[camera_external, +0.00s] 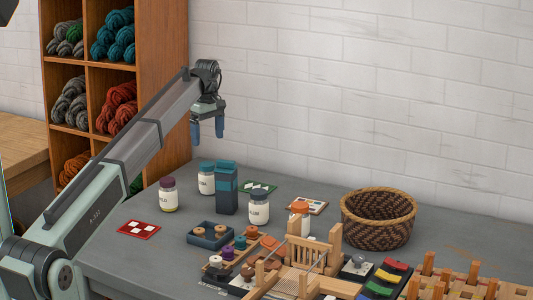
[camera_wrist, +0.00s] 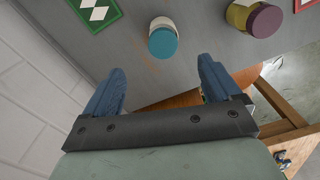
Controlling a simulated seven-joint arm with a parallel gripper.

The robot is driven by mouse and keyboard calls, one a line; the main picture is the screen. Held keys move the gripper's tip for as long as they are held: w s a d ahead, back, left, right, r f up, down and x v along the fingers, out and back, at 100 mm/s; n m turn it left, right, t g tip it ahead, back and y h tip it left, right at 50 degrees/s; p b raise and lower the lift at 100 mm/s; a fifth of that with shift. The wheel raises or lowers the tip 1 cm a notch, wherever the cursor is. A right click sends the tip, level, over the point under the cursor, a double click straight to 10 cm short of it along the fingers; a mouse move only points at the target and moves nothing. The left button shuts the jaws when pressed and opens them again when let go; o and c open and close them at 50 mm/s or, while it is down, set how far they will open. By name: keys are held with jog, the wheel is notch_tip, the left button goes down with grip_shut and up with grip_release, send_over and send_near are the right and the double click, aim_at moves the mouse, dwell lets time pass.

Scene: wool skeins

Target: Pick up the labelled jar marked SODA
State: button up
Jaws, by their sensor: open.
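A white jar with a teal lid (camera_external: 206,179) stands upright on the grey table, left of and partly behind a dark blue block. Its small label seems to read SODA, though I cannot read it surely. In the wrist view its teal lid (camera_wrist: 163,43) lies just beyond the gap between my fingers. My gripper (camera_external: 208,133) is open and empty, pointing down well above this jar; its two blue fingers also show in the wrist view (camera_wrist: 161,72). Other labelled jars have a purple lid (camera_external: 168,196), a dark lid (camera_external: 259,208) and an orange lid (camera_external: 299,217).
The tall dark blue block (camera_external: 226,190) stands close right of the teal-lidded jar. The purple lid (camera_wrist: 264,20) is to its right in the wrist view. A green card (camera_external: 259,188), red card (camera_external: 139,230), woven basket (camera_external: 378,219) and wool shelf (camera_external: 160,80) are around.

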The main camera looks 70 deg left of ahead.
aim_at(207, 174)
jog(key=shift+f, duration=0.25)
notch_tip(207, 174, down, 8)
jog(key=shift+f, duration=0.1)
jog(key=shift+s+f, duration=0.15)
jog(key=shift+f, duration=1.15)
jog(key=shift+s+f, duration=0.15)
jog(key=shift+f, duration=1.15)
jog(key=c, duration=1.3)
jog(key=shift+r, duration=0.1)
